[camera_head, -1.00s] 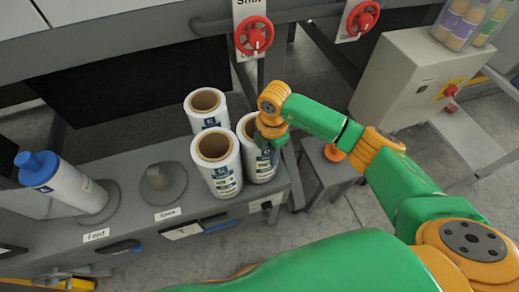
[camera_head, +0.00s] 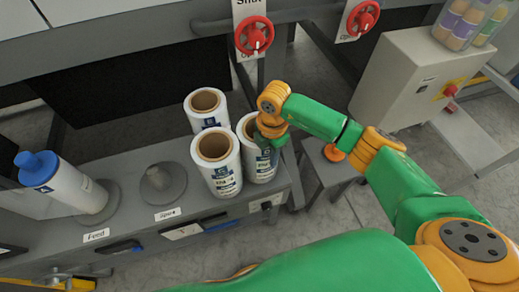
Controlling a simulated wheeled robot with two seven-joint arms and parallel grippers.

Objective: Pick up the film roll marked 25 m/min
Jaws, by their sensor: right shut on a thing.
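Three white film rolls with brown cores stand upright in a cluster at the right end of the grey bench. One is at the back (camera_head: 207,120), one is at the front left (camera_head: 222,180), and one is at the right (camera_head: 262,168). Their labels are too small to read, so I cannot tell which is marked 25 m/min. My right gripper (camera_head: 270,139) is shut on the right roll, at its upper right side, and partly hides it. The roll appears to stand on the bench still. My left gripper is not in view.
A white roll with a blue end (camera_head: 65,188) leans on the round Feed holder (camera_head: 104,207) at the left. An empty round holder (camera_head: 161,184) stands mid-bench. Red valve wheels (camera_head: 254,36) hang behind. A grey control box (camera_head: 402,85) stands right.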

